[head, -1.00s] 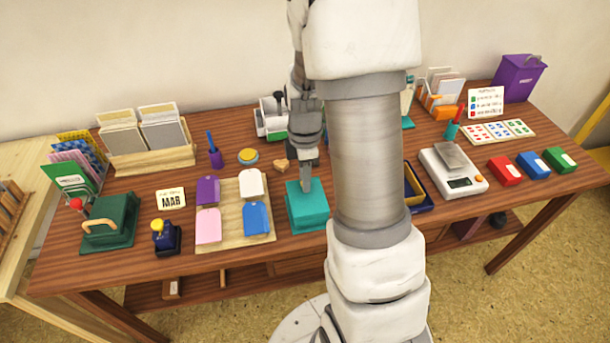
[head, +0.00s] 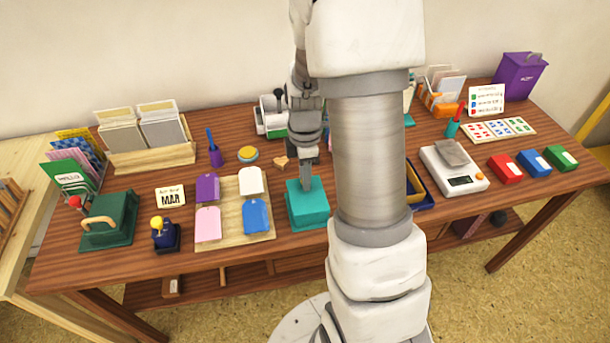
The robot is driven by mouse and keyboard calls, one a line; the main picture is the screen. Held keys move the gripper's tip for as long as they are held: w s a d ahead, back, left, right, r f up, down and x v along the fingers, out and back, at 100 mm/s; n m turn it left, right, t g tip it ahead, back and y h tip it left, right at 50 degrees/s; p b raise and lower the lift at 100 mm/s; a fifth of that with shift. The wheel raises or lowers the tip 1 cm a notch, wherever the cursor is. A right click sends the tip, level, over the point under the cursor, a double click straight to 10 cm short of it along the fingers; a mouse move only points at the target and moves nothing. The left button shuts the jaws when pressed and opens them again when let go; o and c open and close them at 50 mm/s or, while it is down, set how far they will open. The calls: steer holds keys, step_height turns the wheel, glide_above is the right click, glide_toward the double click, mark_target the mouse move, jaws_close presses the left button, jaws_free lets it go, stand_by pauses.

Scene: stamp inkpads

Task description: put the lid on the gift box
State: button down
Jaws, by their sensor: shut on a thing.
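The teal gift box (head: 308,212) stands near the front middle of the table, right of the tag board. Its top is covered by a flat teal surface, which looks like the lid (head: 315,198). My gripper (head: 306,184) points down at the middle of this lid and is shut on it. What exactly the fingertips pinch is too small to tell. I cannot tell whether the lid rests fully on the box or sits slightly above it.
A board (head: 233,224) with several coloured tags lies close on the left. A wooden heart (head: 280,162) lies behind the box. My arm hides part of a dark blue tray (head: 417,190) on the right. A scale (head: 455,170) stands farther right.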

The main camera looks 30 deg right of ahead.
steer(key=shift+f+b, duration=0.5)
stand_by(1.0)
stand_by(0.3)
steer(key=shift+c, duration=0.8)
jaws_free()
steer(key=shift+r, duration=0.15)
steer(key=shift+r+p, duration=2.7)
steer(key=shift+r, duration=0.7)
